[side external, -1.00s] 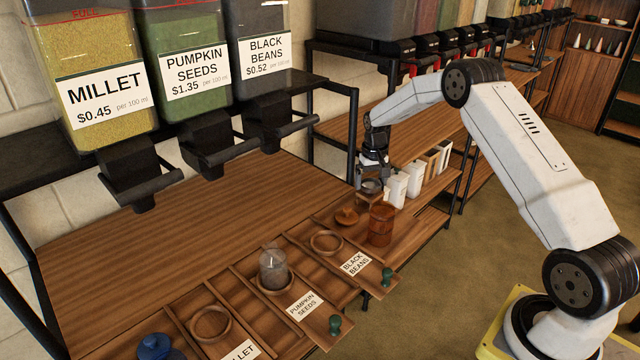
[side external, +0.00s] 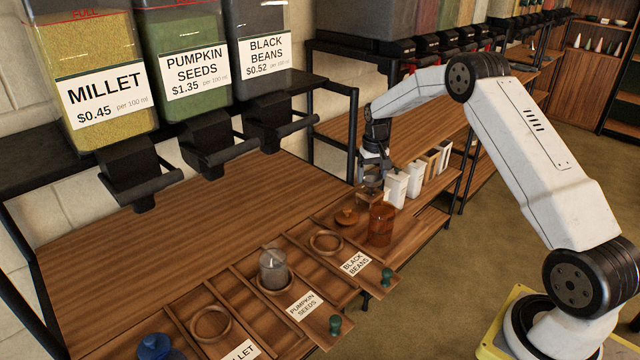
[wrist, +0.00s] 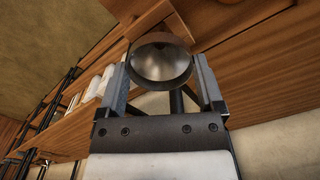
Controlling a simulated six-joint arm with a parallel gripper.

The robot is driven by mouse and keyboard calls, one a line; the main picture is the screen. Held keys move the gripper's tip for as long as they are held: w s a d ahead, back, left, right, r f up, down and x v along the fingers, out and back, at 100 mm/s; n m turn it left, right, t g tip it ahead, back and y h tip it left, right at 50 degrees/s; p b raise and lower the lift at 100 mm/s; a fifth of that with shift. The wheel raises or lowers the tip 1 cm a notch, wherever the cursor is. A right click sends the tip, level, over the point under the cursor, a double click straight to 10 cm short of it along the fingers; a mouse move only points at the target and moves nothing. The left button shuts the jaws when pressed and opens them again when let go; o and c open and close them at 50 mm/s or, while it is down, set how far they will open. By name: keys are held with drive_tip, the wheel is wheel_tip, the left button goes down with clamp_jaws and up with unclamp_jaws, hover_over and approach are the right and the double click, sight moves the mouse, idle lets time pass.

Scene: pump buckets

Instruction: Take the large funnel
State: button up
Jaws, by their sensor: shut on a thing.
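The large funnel shows in the wrist view as a round, shiny metal bowl (wrist: 162,64) with a darker rim, between my two fingers. My gripper (wrist: 162,75) is shut on it. In the side view my gripper (side external: 373,180) is at the far right end of the wooden counter, just above a small wooden stand (side external: 368,198). The funnel is small and partly hidden by the fingers there, and its spout cannot be made out.
An amber jar (side external: 382,225) and an orange-brown lid-like piece (side external: 347,216) stand close in front of my gripper. White containers (side external: 396,188) stand to its right. The counter under the dispensers is clear.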

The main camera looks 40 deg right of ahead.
sight(372, 177)
drive_tip(key=shift+r, duration=1.95)
